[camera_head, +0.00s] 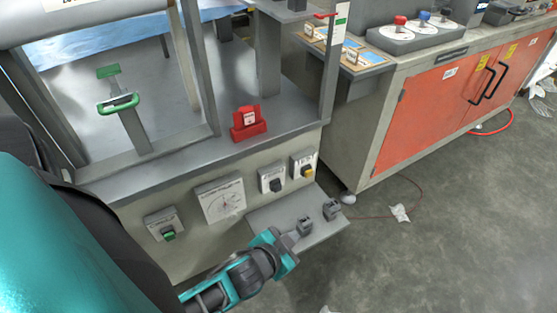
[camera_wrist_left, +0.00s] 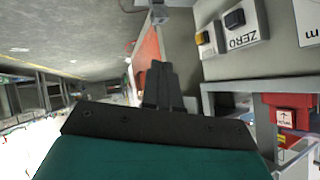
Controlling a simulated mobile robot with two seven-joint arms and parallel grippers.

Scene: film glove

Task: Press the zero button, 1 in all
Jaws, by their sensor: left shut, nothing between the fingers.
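The zero button is a dark button (camera_wrist_left: 234,19) on a white plate lettered ZERO in the left wrist view. In the head view it shows as the dark button (camera_head: 277,185) on the machine's front panel, between the round dial and the yellow button. My left gripper (camera_head: 294,237) is shut and empty, below the button and in front of the panel, apart from it. Its closed fingers show in the left wrist view (camera_wrist_left: 160,68), with the zero plate up and to the right of them. My right gripper is not in view.
A yellow button (camera_head: 308,171) sits right of the zero button, a dial (camera_head: 226,200) and green button (camera_head: 169,235) left of it. A red block (camera_head: 248,124) stands on the ledge above.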

